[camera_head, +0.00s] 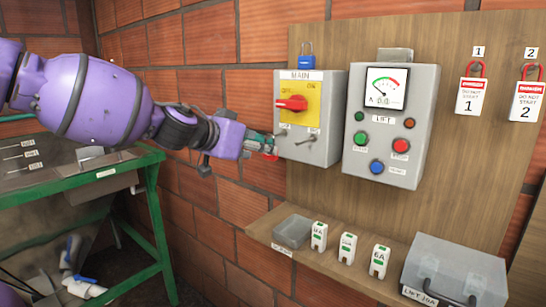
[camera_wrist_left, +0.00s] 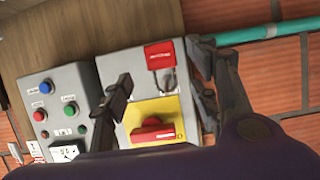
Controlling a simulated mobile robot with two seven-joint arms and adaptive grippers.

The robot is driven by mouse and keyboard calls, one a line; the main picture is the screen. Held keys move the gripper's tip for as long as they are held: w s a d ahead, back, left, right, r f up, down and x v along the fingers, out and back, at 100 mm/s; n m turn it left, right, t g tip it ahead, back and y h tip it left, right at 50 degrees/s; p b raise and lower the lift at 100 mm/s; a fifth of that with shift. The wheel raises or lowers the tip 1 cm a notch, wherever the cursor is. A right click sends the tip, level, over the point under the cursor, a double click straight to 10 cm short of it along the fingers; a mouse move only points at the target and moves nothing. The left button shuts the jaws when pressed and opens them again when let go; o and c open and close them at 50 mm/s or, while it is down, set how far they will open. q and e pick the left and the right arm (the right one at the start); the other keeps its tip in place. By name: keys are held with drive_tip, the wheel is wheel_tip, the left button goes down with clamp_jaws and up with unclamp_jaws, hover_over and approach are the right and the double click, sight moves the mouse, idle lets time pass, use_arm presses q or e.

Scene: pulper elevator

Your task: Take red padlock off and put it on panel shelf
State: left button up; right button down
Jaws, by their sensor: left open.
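The red padlock (camera_wrist_left: 160,55) shows in the left wrist view with its shackle, in front of the grey MAIN box (camera_head: 322,85) near the yellow plate with the red switch (camera_wrist_left: 152,130). In the head view only a small red part (camera_head: 270,156) shows at my fingertips, mostly hidden. My left gripper (camera_head: 264,147) is at the box's lower left. It is open, with one finger (camera_wrist_left: 112,105) and the other (camera_wrist_left: 203,85) on either side of the padlock; contact is not visible. The wooden panel shelf (camera_head: 262,230) lies below the box. My right gripper is not in view.
On the shelf are a grey tray (camera_head: 292,231), several small white breakers (camera_head: 348,248) and a grey case (camera_head: 455,268). A green-framed bench (camera_head: 150,190) is at left.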

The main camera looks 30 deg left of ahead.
sight(270, 158)
use_arm(q)
drive_tip(key=b+x, duration=0.1)
drive_tip(key=x, duration=0.1)
drive_tip(key=b+x, duration=0.1)
drive_tip(key=x, duration=0.1)
drive_tip(key=shift+w+a+f, duration=0.15)
drive_tip(key=shift+f, duration=0.25)
drive_tip(key=shift+c, duration=0.7)
drive_tip(key=c, duration=1.2)
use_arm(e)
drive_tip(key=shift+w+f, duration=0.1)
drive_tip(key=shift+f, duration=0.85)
